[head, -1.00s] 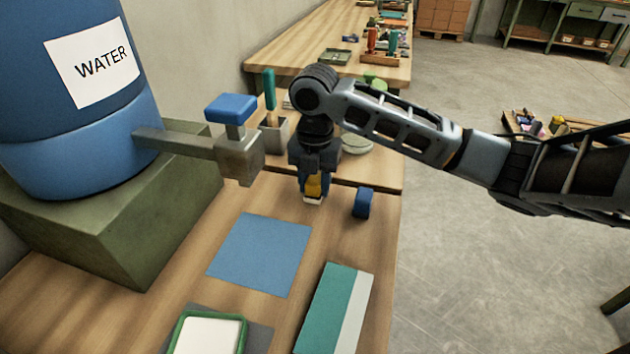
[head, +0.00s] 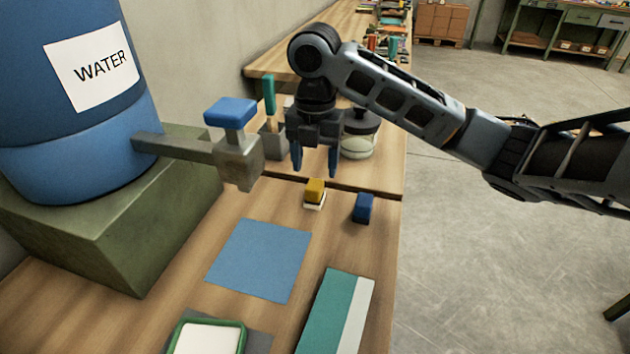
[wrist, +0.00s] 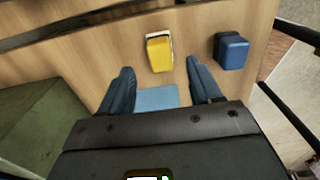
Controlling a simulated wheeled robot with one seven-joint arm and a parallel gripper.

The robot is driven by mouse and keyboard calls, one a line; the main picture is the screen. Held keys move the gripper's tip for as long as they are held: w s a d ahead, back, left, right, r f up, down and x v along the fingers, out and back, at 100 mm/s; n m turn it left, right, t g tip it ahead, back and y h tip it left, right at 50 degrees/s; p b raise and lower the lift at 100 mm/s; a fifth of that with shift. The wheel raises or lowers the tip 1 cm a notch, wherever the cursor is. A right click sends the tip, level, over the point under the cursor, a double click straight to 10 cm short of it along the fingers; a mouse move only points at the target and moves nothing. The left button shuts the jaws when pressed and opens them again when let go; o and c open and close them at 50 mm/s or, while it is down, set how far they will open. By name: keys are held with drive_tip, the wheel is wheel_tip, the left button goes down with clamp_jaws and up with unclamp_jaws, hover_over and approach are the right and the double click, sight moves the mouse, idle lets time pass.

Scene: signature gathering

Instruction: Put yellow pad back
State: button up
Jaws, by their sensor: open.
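The yellow pad (head: 315,190) is a small block with a white base. It stands upright on the wooden table, beyond the blue square (head: 259,259) and left of a blue block (head: 363,208). My gripper (head: 315,172) is open and empty, its blue fingers pointing down above and behind the yellow pad in the head view, apart from it. In the wrist view the yellow pad (wrist: 159,54) sits beyond the open fingers (wrist: 160,80), near a white edge, with the blue block (wrist: 231,51) to its right.
A blue water barrel (head: 75,150) with a blue-handled tap (head: 231,112) stands on a green block at the left. A teal and white box (head: 335,312) and a green-rimmed tray (head: 240,340) lie in front. A lidded jar (head: 358,143) stands behind my gripper.

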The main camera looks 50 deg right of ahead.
sight(315, 183)
drive_tip(key=shift+r, duration=2.65)
